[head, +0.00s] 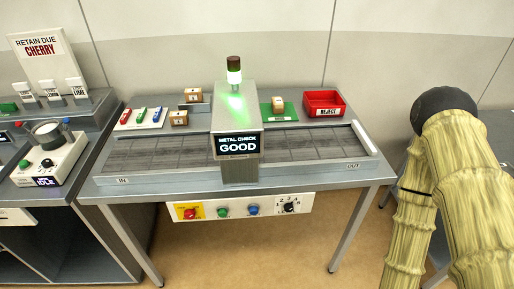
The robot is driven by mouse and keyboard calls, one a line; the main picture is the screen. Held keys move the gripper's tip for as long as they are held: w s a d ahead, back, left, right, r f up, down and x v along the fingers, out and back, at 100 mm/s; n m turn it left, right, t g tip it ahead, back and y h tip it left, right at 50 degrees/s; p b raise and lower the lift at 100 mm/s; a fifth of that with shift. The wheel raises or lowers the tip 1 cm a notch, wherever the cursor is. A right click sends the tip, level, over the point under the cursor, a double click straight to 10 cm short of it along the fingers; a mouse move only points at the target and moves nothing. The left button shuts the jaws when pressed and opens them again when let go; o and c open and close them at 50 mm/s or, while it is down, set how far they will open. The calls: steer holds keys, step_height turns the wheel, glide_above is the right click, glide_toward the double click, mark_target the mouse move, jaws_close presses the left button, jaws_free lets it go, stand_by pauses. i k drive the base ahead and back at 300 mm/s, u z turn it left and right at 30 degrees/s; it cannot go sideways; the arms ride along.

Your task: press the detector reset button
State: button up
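The metal detector (235,110) is a grey arch over a conveyor, and its display (238,145) reads "METAL CHECK GOOD". Below the table's front edge hangs a white control panel (238,216). It carries a red button (190,213) on a yellow plate, a green button (222,212), a blue button (253,209) and a black dial (289,207). The button labels are too small to read, so I cannot tell from lettering which is the reset. My arm (435,180) is at the right, apart from the panel. My gripper is out of view.
Small boxes (193,95), coloured bars and a red reject bin (324,103) stand behind the conveyor (300,141). A machine bench (45,150) is at the left. The floor before the panel (250,262) looks clear.

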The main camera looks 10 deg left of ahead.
mark_target(254, 210)
steer(key=u, duration=0.4)
steer(key=i, duration=1)
steer(key=u, duration=0.2)
steer(key=k, duration=0.95)
steer(key=z, duration=0.4)
steer(key=i, duration=0.45)
steer(key=u, duration=0.4)
